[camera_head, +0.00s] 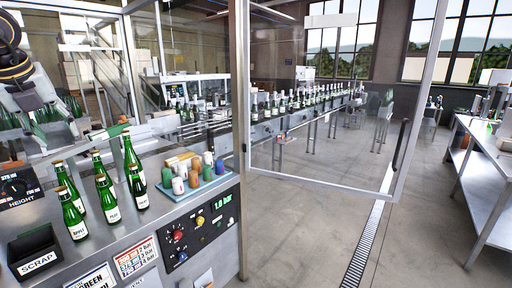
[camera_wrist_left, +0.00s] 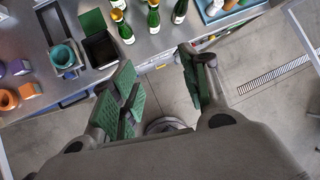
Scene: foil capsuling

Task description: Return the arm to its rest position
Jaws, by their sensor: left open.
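My left gripper (camera_head: 48,118) hangs at the left edge of the head view, held up in front of the bench with its fingers downward. In the left wrist view the gripper (camera_wrist_left: 156,68) is open, its green-padded fingers wide apart with nothing between them. Grey floor shows below it, and the bench edge is farther up the picture. Part of the arm is cut off by the head view's edge. My right gripper is in neither view.
Several green bottles (camera_head: 108,198) stand on the bench beside the black scrap bin (camera_head: 34,250). A blue tray (camera_head: 196,188) holds coloured capsules. A glass door (camera_head: 325,110) stands open at the right, with a conveyor line of bottles behind. The floor (camera_head: 330,225) is clear.

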